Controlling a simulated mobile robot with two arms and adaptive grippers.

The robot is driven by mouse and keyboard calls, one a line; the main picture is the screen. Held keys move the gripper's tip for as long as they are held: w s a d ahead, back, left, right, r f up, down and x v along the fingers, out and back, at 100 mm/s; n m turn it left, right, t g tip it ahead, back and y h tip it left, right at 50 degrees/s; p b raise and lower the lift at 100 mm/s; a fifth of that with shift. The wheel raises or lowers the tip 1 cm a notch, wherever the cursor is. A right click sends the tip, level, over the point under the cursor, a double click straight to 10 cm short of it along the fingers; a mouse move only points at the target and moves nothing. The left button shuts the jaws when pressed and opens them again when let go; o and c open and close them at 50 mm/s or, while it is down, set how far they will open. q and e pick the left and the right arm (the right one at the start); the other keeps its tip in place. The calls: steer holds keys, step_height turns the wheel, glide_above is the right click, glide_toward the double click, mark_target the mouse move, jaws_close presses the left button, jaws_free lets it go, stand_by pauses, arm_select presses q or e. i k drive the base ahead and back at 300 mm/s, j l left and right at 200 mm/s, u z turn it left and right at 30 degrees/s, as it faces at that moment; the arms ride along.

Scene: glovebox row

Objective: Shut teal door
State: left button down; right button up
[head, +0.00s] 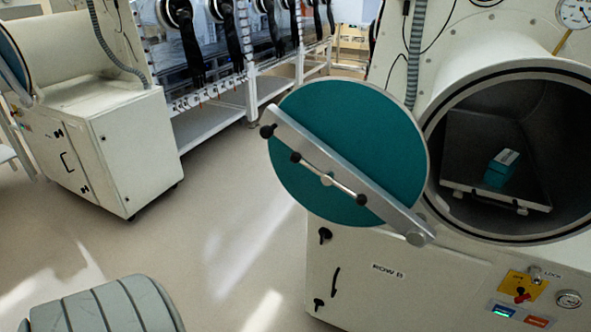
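The teal door (310,115) is a round disc with a light metal bar (345,172) across it. It stands swung open to the left of the round chamber opening (515,150), joined near the bar's lower right end. A handle (328,180) with dark knobs sits on the bar. Neither of my grippers shows in the head view.
The white cabinet (400,285) under the chamber carries a yellow switch plate (522,287) and a gauge (568,299). Another white cabinet (110,150) and a row of gloveboxes (230,50) stand at the left and back. The floor (215,225) between is clear.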

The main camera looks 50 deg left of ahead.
mark_target(379, 150)
steer(key=u, duration=1.1)
